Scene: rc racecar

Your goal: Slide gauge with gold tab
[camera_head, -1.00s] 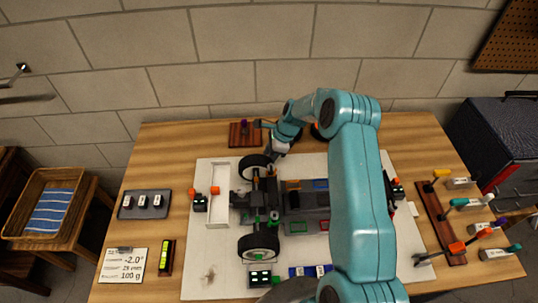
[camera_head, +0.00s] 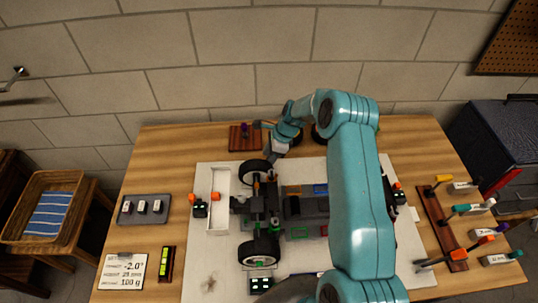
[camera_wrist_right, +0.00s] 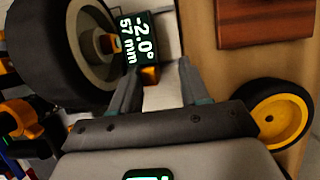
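A dark gauge (camera_wrist_right: 138,38) with a lit readout of -2.0° and 57 mm shows in the right wrist view, beside a black wheel (camera_wrist_right: 65,45). A gold-orange part (camera_wrist_right: 108,43) is at the wheel's hub; I cannot tell whether it is the gauge's tab. My right gripper (camera_wrist_right: 160,75) is open, its fingers apart just below the gauge, with pale mat visible between them. In the head view my right gripper (camera_head: 272,158) is beside the car's upper wheel (camera_head: 252,169), partly hidden by the arm. My left gripper is not in view.
The car chassis (camera_head: 305,205) lies on a white mat (camera_head: 230,270), partly behind my arm. A yellow-rimmed wheel (camera_wrist_right: 280,114) lies right of the gripper. A tool rack (camera_head: 440,225) stands right, a grey tray (camera_head: 143,209) left. A second readout block (camera_head: 260,283) sits near the lower wheel.

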